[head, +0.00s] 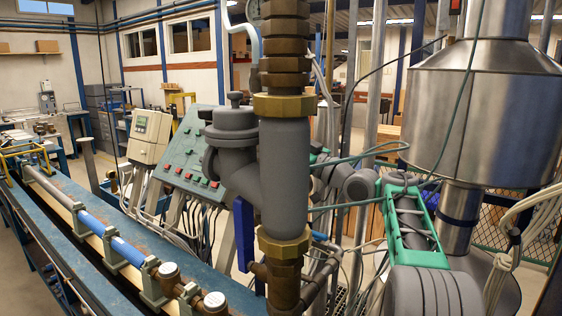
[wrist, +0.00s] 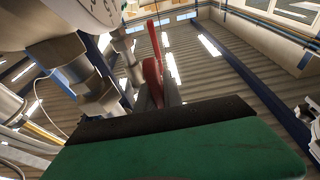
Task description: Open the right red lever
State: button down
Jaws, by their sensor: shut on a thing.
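The red lever (wrist: 152,72) shows in the upper middle of the wrist view, a long narrow red piece running up from a wider rounded lower part. My gripper (wrist: 158,97) is shut on its lower part, with dark finger pieces close around it. The green and black body of my gripper fills the bottom of the wrist view and hides what lies below. In the head view my arm with its green part reaches in from the lower right. Its fingertips are behind the thick grey pipe, and the red lever does not show there.
The grey valve pipe (head: 284,175) with brass nuts stands upright just in front of my arm. A steel tank (head: 485,95) is at the right. A green control panel (head: 197,155), a blue handle (head: 243,235) and a long blue bench (head: 60,245) are at the left. Thin hoses cross near my arm.

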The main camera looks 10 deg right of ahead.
dwell(0.3)
jog(key=c, duration=1.5)
grip_release()
jog(key=b+v, duration=0.2)
jog(key=v, duration=0.5)
jog(key=shift+s+d+f+b, duration=0.15)
jog(key=shift+s+d+b, duration=0.05)
jog(key=shift+b, duration=0.15)
